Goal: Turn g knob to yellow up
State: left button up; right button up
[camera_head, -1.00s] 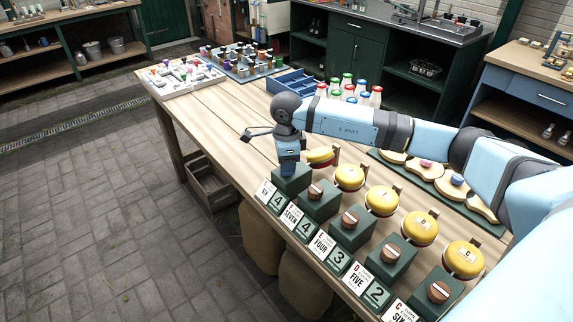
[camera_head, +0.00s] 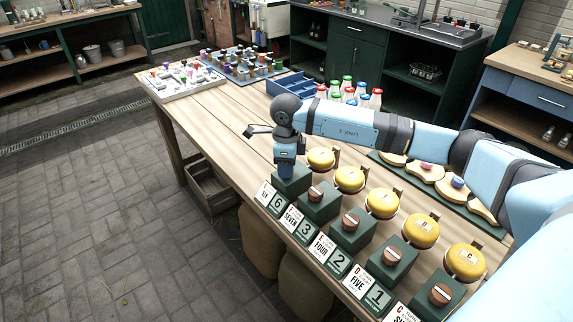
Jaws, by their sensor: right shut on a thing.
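A row of dark green boxes with round wooden knobs runs along the near table edge, each with a yellow dome behind it. My right gripper (camera_head: 287,168) points down onto the farthest box (camera_head: 291,183), at the row's left end. It is shut on that box's knob, which the gripper hides; by the row's order this is the g knob. The dome behind it (camera_head: 320,158) shows yellow on top. The neighbouring domes (camera_head: 349,178) also show yellow on top. My left gripper is not in view.
Number cards (camera_head: 277,203) stand before the boxes; the first reads SIX with a 6. Bottles with coloured caps (camera_head: 348,88), a blue tray (camera_head: 292,84) and a green board with wooden shapes (camera_head: 424,171) lie behind.

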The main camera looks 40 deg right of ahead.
jog(key=o, duration=0.9)
notch_tip(320, 180, up, 14)
jog(key=shift+f, duration=0.1)
